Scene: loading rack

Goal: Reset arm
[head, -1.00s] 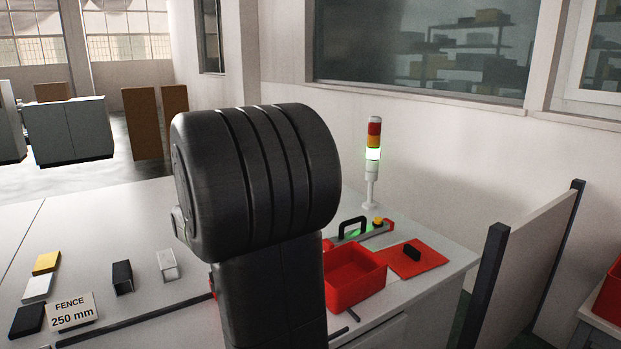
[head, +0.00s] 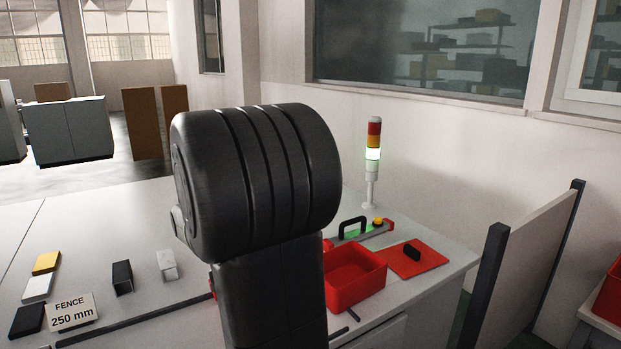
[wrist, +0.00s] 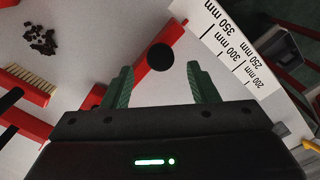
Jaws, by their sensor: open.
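My gripper (wrist: 160,90) shows in the wrist view with its two green fingers apart and nothing between them. Beyond the fingers lie a red bar and a round black spot (wrist: 160,59) on it. My dark arm stands in the middle of the head view and hides part of the table behind it; the gripper itself does not show there.
In the head view, a red bin (head: 352,276) and a red plate with a black handle (head: 418,258) sit on the table's right. A signal tower (head: 373,160) glows green. A "FENCE 250 mm" sign (head: 72,312) stands front left near several small blocks. The wrist view shows a brush (wrist: 27,84) and a millimetre scale (wrist: 232,45).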

